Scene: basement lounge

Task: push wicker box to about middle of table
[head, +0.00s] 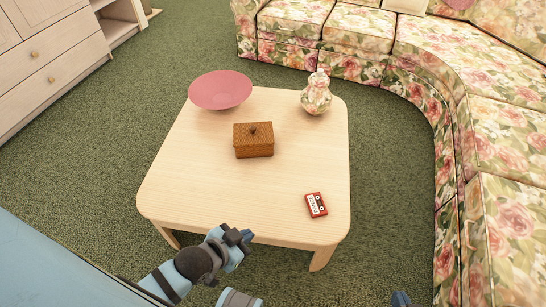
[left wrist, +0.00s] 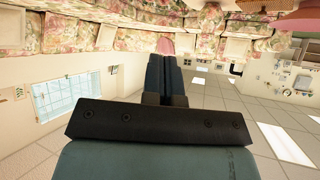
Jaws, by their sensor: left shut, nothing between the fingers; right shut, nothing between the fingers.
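The wicker box (head: 253,141) is a brown, lidded box with a dark knob on top. It sits upright on the pale wooden table (head: 190,180), near the middle and a little toward the far side. My left gripper (head: 246,236) is shut and empty at the table's front edge, well apart from the box. In the left wrist view its fingers (left wrist: 166,76) are together, and neither the box nor the tabletop can be made out. My right gripper (head: 400,299) shows only as a small tip at the bottom edge, shut, right of the table.
A pink bowl (head: 220,89) stands at the table's far left corner. A floral lidded jar (head: 316,95) stands at the far right. A red cassette (head: 316,205) lies near the front right. A floral sofa (head: 500,130) curves behind and right. The tabletop left of the box is clear.

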